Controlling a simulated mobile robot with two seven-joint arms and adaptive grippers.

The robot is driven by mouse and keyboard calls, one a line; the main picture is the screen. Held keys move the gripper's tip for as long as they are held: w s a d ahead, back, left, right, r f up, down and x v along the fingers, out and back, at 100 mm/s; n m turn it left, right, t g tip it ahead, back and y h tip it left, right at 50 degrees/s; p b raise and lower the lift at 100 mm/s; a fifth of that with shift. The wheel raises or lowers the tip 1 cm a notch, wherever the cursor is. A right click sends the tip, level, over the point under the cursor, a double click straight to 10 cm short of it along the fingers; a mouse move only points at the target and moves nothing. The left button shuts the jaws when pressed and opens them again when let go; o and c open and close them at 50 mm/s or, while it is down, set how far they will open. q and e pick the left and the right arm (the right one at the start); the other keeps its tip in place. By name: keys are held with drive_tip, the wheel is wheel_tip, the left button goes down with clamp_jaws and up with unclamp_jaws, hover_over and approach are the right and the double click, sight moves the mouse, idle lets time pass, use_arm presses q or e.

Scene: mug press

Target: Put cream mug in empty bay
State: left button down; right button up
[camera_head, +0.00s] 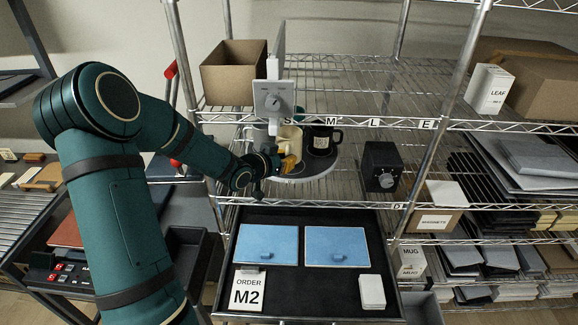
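The cream mug (289,141) stands upright at the left of a round grey platform with a pale rim (318,177), under the white press head with a dial (273,98). A black mug (322,142) with a pale label stands just right of it. My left gripper (279,163) is low at the cream mug's front left, overlapping its lower part. An orange-yellow piece shows at its fingertips. The fingers are small and partly hidden, so I cannot tell whether they are closed on the mug. The platform's front right is bare. My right gripper is out of view.
A wire rack surrounds the platform, with posts left and right. A black dial box (382,166) stands to the right. Below is a dark tray (314,281) with two blue panels (337,246), an M2 order card (248,290) and white cards (372,292). An open cardboard box (233,75) sits upper left.

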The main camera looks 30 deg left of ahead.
use_arm(q)
drive_tip(key=shift+w, duration=0.35)
drive_tip(key=f, duration=0.3)
drive_tip(key=shift+w+d, duration=0.1)
drive_tip(key=shift+w, duration=0.25)
drive_tip(key=shift+f, duration=0.25)
drive_tip(key=c, duration=1.5)
unclamp_jaws()
drive_tip(key=shift+f, duration=0.15)
drive_tip(key=o, duration=0.4)
drive_tip(key=shift+c, duration=0.2)
